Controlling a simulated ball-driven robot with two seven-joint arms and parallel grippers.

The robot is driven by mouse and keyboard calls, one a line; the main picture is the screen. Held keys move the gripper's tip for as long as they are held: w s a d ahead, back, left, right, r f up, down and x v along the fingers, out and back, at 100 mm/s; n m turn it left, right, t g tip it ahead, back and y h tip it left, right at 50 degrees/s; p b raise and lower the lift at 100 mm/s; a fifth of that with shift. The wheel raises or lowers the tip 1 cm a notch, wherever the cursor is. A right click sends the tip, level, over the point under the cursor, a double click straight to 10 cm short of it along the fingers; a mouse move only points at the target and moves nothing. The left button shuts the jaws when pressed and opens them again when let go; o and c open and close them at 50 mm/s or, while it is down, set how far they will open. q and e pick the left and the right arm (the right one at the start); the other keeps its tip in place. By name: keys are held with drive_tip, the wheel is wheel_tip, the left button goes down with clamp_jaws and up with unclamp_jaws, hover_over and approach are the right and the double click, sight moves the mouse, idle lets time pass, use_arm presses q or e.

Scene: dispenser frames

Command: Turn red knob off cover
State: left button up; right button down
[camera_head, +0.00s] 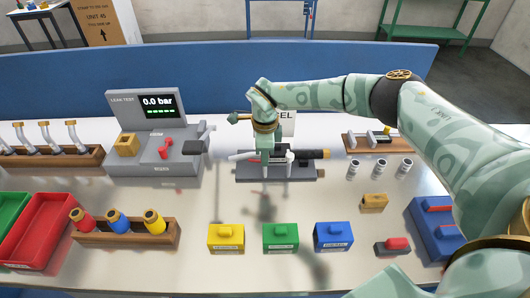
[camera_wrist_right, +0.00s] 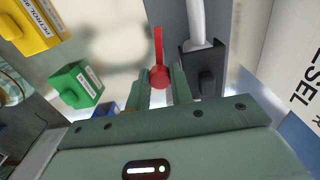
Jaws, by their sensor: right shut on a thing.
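My right gripper (camera_head: 277,160) reaches down from above onto the grey fixture (camera_head: 250,178) at the centre of the table. In the right wrist view its two fingers (camera_wrist_right: 161,88) are shut on a round red knob (camera_wrist_right: 160,78) with a thin red bar (camera_wrist_right: 158,46). A pale spout (camera_head: 243,157) and a dark cylinder (camera_head: 314,154) show on either side of the gripper. I cannot tell where the cover is. My left gripper is not in view.
Left stands the leak tester (camera_head: 146,118) with a red lever (camera_head: 165,148). Yellow (camera_head: 227,239), green (camera_head: 281,238) and blue (camera_head: 333,237) blocks stand in front. A rack of nozzles (camera_head: 40,155) and red tray (camera_head: 38,232) are left. Small grey cylinders (camera_head: 379,168) are right.

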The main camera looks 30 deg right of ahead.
drive_tip(key=shift+w, duration=0.1)
idle(0.4)
drive_tip(key=c, duration=1.2)
unclamp_jaws()
drive_tip(key=shift+c, duration=0.2)
wheel_tip(320, 180, up, 16)
drive_tip(key=p, duration=0.1)
drive_tip(key=shift+r+p, duration=0.2)
drive_tip(key=shift+p, duration=0.1)
